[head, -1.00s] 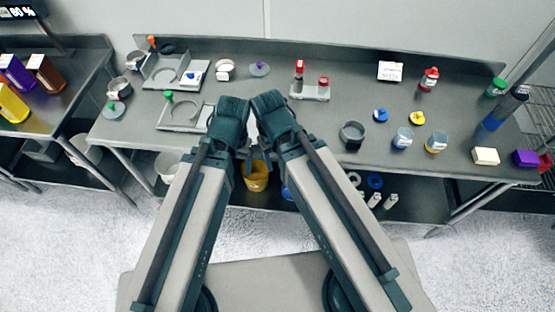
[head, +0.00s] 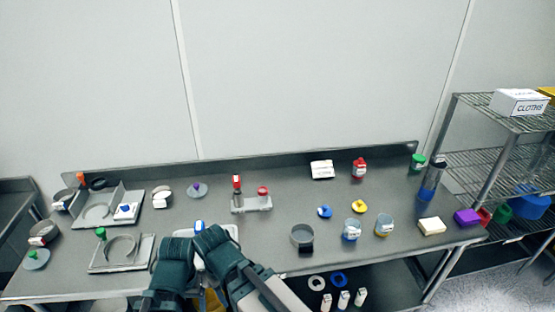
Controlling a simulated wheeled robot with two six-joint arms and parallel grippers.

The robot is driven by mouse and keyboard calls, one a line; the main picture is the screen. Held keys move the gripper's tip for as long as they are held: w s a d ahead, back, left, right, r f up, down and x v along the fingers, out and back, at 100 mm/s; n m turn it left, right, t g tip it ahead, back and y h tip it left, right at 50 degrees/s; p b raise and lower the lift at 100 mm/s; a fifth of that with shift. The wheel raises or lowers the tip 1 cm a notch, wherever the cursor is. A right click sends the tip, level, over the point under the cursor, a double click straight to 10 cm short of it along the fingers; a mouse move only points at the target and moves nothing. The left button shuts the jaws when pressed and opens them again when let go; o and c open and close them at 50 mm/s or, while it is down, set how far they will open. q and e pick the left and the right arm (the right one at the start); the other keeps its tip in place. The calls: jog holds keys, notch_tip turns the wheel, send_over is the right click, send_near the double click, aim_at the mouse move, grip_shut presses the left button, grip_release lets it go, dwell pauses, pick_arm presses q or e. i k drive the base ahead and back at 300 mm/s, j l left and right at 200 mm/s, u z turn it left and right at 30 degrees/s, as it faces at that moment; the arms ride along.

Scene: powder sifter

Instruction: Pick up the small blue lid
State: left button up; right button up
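The small blue lid (head: 324,212) lies on the grey steel table, right of the middle, with a raised knob on top. A similar yellow lid (head: 360,206) lies to its right. My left gripper (head: 175,258) and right gripper (head: 212,243) are close together at the table's front edge, left of and nearer than the blue lid, and apart from it. Their fingers are hidden or too dark to make out, so I cannot tell whether they are open.
A dark round sieve (head: 302,235) and two clear jars, one with blue contents (head: 352,231) and one with yellow (head: 384,226), stand in front of the lids. A red stamp stand (head: 250,203) is to the left. A white block (head: 432,226) is at right. Bare table surrounds the blue lid.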

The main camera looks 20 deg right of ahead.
aim_at(324, 210)
jog(key=k+z, duration=0.15)
jog(key=z, duration=1.25)
